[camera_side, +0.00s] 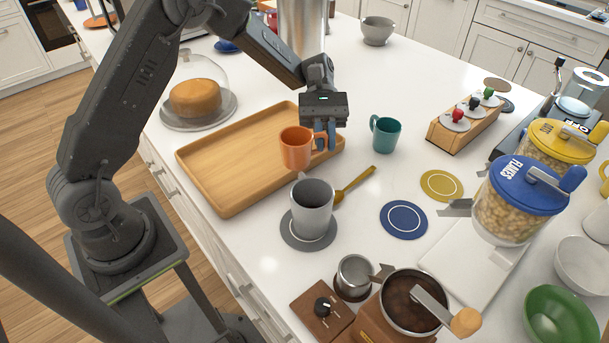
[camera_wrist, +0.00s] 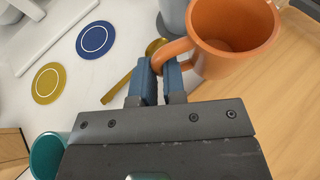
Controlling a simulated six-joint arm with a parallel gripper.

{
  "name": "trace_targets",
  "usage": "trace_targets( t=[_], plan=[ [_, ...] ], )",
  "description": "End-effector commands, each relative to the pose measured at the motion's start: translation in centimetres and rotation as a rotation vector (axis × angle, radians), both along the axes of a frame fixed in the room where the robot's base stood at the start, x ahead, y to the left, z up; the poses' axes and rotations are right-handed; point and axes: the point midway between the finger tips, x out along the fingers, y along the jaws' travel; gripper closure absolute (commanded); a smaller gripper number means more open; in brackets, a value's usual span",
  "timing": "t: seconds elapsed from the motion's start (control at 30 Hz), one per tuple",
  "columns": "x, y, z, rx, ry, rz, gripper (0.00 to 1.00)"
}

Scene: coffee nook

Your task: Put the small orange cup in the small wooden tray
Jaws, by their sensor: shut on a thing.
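The small orange cup (camera_side: 297,148) is upright, with my gripper (camera_side: 325,136) shut on its handle from the right. In the wrist view the cup (camera_wrist: 232,38) is at the upper right and the blue fingertips of my gripper (camera_wrist: 158,82) pinch its handle. The wooden tray (camera_side: 225,160) is a light rectangular board with a raised rim; it also shows in the wrist view (camera_wrist: 290,110). The cup appears over the tray's right end. I cannot tell whether the cup's base touches the tray floor.
A grey mug (camera_side: 312,205) on a grey coaster stands in front of the tray. A glass-domed cake (camera_side: 196,98) stands behind the tray. The tray's left part is empty.

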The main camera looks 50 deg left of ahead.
Motion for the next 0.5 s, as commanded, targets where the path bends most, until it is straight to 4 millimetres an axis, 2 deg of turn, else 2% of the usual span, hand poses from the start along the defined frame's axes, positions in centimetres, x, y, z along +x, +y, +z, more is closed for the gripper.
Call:
trace_targets(
  t=[0.17, 0.5],
  plan=[
    [0.1, 0.0, 1.4, 0.0, -0.005, 0.0, 1.0],
    [0.0, 0.0, 8.9, 0.0, -0.006, -0.001, 1.0]
  ],
)
